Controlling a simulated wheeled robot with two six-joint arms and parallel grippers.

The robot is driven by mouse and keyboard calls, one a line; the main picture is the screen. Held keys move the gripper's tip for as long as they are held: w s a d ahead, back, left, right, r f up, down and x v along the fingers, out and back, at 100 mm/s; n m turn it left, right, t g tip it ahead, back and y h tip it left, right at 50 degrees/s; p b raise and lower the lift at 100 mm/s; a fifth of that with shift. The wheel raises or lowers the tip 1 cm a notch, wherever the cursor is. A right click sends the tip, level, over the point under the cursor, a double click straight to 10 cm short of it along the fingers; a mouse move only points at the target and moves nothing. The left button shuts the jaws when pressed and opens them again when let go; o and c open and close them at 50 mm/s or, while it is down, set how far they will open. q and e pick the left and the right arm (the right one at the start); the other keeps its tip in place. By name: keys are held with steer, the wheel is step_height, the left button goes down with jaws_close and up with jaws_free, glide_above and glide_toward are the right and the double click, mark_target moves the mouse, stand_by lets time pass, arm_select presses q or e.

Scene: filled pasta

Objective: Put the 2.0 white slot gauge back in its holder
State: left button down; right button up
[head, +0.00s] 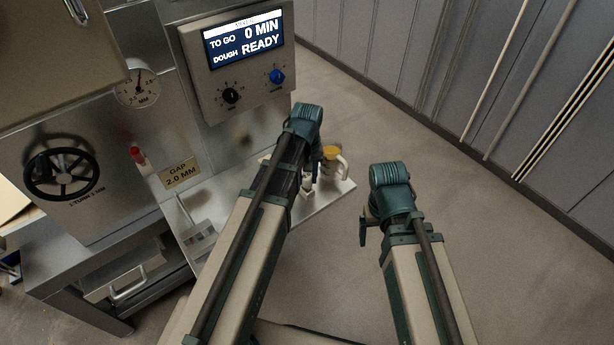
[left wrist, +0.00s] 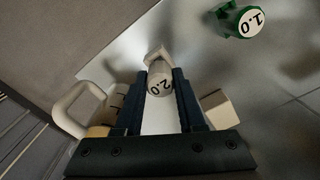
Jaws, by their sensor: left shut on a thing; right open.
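The white slot gauge (left wrist: 160,84), marked 2.0 on its round end, is between the fingers of my left gripper (left wrist: 163,74). The gripper is shut on it, above the pale metal shelf. A small white piece (left wrist: 155,56) shows just beyond the gauge; I cannot tell whether it is part of the gauge or of a holder. In the head view my left arm reaches over the shelf (head: 334,197) and hides much of it. My right gripper (head: 367,228) is open and empty, right of the shelf.
A white mug (head: 337,164) with yellow-orange contents stands on the shelf close to my left gripper. A green gauge marked 1.0 (left wrist: 240,20) is at the upper right. A pale block (left wrist: 216,108) is beside the right finger. The machine panel (head: 240,65) rises behind. Floor at right is clear.

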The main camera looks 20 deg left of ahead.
arm_select(q)
steer(key=shift+f+b, duration=0.8)
steer(key=shift+f, duration=0.05)
steer(key=shift+r, duration=0.1)
stand_by(0.6)
steer(key=shift+c, duration=0.9)
jaws_free()
stand_by(0.4)
step_height(320, 180, up, 7)
steer(key=p, duration=0.7)
stand_by(0.4)
